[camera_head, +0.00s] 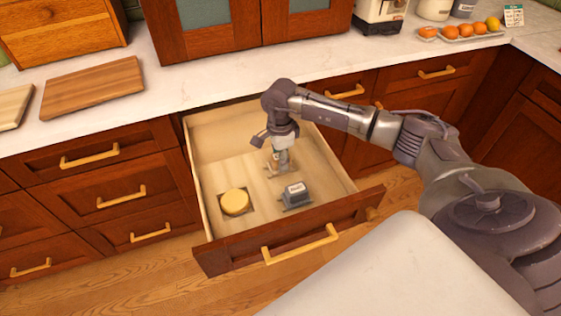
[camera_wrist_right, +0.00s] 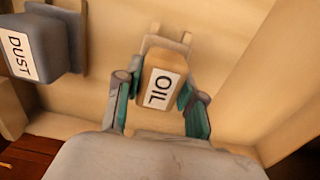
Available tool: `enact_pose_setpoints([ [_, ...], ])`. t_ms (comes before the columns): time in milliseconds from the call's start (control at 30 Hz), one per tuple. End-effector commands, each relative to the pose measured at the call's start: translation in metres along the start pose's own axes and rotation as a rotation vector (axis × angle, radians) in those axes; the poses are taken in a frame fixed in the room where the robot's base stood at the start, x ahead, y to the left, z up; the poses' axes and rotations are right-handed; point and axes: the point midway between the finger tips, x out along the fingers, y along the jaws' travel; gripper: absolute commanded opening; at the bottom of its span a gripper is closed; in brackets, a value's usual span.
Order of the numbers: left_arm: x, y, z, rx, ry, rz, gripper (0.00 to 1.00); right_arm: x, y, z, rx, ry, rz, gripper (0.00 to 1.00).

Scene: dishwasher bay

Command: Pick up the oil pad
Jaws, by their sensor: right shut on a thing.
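The oil pad (camera_wrist_right: 157,84) is a tan block with a white label reading OIL, seen in the right wrist view. It is between the two fingers of my right gripper (camera_wrist_right: 160,100), which is shut on it. In the head view my right gripper (camera_head: 282,160) reaches down into the open drawer, and the oil pad (camera_head: 274,161) is partly hidden by it. A pale holder shows just behind the pad in the wrist view. I cannot tell whether the pad touches the drawer floor. My left gripper is not in view.
The open drawer (camera_head: 327,237) also holds a grey block labelled DUST (camera_head: 296,193) and a round yellow pad (camera_head: 235,202). The drawer walls stand close around my gripper. Cutting boards (camera_head: 92,86) lie on the counter; oranges on a tray (camera_head: 455,38) are at the back right.

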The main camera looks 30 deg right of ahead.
Motion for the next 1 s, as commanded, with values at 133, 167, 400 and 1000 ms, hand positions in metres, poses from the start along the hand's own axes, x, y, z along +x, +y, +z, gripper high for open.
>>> enact_pose_setpoints([
  [133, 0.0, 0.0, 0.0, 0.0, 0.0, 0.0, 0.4, -0.001, 0.0, 0.0, 0.0, 0.0, -0.001, 0.04],
  [167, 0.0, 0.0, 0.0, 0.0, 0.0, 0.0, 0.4, -0.001, 0.0, 0.0, 0.0, 0.0, -0.001, 0.04],
  [400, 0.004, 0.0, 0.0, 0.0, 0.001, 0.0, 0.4, -0.017, -0.001, 0.0, 0.0, -0.001, -0.003, 0.04],
  [1000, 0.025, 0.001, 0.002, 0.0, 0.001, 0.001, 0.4, -0.096, 0.06, -0.075, 0.002, 0.003, -0.001, 0.04],
])
